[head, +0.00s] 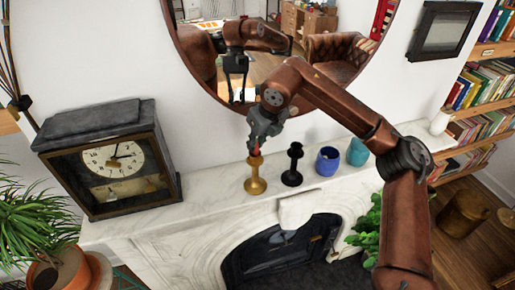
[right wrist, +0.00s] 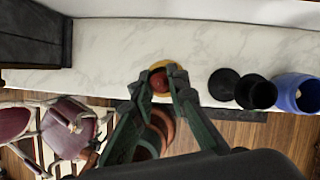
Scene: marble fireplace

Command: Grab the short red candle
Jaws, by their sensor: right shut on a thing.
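The short red candle (head: 256,152) stands in a brass candlestick (head: 256,184) on the white marble mantel (head: 215,192). My right gripper (head: 258,142) comes down from above and is shut on the candle's upper part. In the right wrist view, the red candle top (right wrist: 158,80) sits between the two fingertips (right wrist: 160,74), with the yellow rim of the candlestick around it. The candlestick's base appears to rest on the mantel. My left gripper is not in view.
A black candlestick (head: 293,165), a blue vase (head: 328,161) and a teal vase (head: 358,152) stand to the right on the mantel. A large clock (head: 113,160) stands to the left. A round mirror (head: 212,62) hangs close behind my right arm.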

